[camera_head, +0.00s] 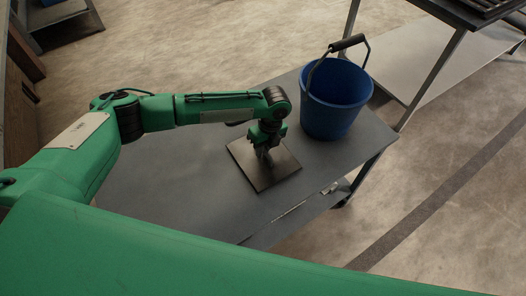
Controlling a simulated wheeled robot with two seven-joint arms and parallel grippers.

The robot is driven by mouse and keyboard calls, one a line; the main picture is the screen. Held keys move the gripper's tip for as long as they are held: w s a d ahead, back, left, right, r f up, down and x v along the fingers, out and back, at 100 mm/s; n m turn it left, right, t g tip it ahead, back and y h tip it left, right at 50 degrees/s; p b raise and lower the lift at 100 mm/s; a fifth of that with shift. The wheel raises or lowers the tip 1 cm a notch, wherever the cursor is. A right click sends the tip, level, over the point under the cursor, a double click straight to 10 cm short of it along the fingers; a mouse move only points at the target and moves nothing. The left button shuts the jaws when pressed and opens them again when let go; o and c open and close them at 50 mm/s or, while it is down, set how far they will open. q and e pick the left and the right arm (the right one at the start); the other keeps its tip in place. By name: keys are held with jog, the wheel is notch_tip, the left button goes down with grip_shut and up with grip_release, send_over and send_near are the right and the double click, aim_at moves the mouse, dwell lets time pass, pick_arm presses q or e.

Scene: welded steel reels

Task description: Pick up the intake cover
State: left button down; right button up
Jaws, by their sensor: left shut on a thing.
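The intake cover (271,176) is a flat, dark, square plate in the middle of the grey table (175,190). My left gripper (265,155) comes down onto the middle of the plate from above. It is shut on the cover, at a part hidden under the fingers. I cannot tell whether the plate rests on the table or is slightly above it. My right gripper is not in view.
A blue bucket (333,103) with a dark handle stands on the table just behind and right of the cover. A second table or rack (430,60) stands at the back right. The tabletop left of the cover is clear.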

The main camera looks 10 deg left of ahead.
pick_arm(q)
notch_tip(320, 180, up, 20)
dwell(0.5)
